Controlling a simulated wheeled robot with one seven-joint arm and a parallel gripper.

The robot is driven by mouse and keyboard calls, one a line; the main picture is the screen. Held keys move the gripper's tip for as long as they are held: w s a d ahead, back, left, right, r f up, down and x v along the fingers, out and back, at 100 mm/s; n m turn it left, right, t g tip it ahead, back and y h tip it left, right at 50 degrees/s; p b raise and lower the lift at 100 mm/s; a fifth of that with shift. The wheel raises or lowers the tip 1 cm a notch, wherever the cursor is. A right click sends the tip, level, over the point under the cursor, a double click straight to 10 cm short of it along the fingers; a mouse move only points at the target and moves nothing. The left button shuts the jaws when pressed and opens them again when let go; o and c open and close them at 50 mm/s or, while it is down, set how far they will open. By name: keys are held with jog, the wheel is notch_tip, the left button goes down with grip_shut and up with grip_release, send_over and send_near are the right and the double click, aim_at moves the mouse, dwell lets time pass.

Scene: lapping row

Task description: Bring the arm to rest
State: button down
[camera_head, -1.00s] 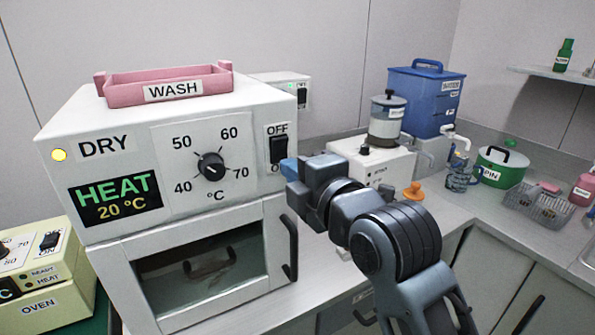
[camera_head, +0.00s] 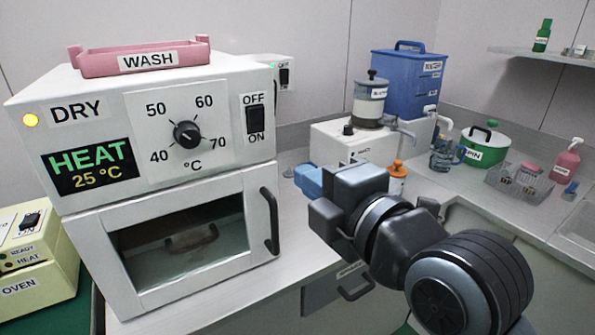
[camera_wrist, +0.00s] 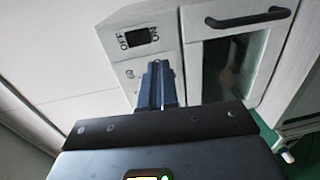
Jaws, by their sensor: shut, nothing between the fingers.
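My gripper (camera_head: 308,180) is in front of the worktop, to the right of the white drying oven (camera_head: 70,118), and points left. In the wrist view its two blue fingers (camera_wrist: 158,84) are together with nothing between them. The oven front, tilted in that view, lies beyond the fingers, and its switch (camera_wrist: 141,36) shows. In the head view the oven's OFF/ON switch (camera_head: 257,119) is in full view, the yellow lamp is lit, and the display (camera_head: 93,168) reads HEAT 25 °C. The oven door (camera_head: 185,235) is shut.
A pink WASH tray (camera_head: 140,62) sits on the oven. A cream OVEN box (camera_head: 35,255) stands at the left. A blue tank (camera_head: 405,85), a green SPIN pot (camera_head: 485,147) and a wire basket (camera_head: 525,187) stand behind and right of my arm. Worktop shows between oven and arm.

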jog(key=shift+s+d, duration=0.2)
jog(key=shift+s, duration=0.05)
jog(key=s+d+f+m+t+h, duration=0.1)
jog(key=s+d+f+m+h, duration=0.3)
jog(key=s+f+m, duration=0.45)
jog(key=s+d+f+m+t+h, duration=0.1)
jog(key=s+d+f+m+h, duration=0.1)
jog(key=s+d+f+m, duration=0.6)
jog(key=s+d+f+m+h, duration=0.1)
jog(key=s+d+m, duration=0.3)
jog(key=s, duration=0.7)
jog(key=s+d+f+m+g+h, duration=0.1)
jog(key=s+d+m, duration=0.3)
jog(key=s, duration=0.6)
jog(key=shift+s+d+h, duration=0.4)
jog(key=shift+d+h, duration=0.25)
jog(key=shift+h, duration=0.15)
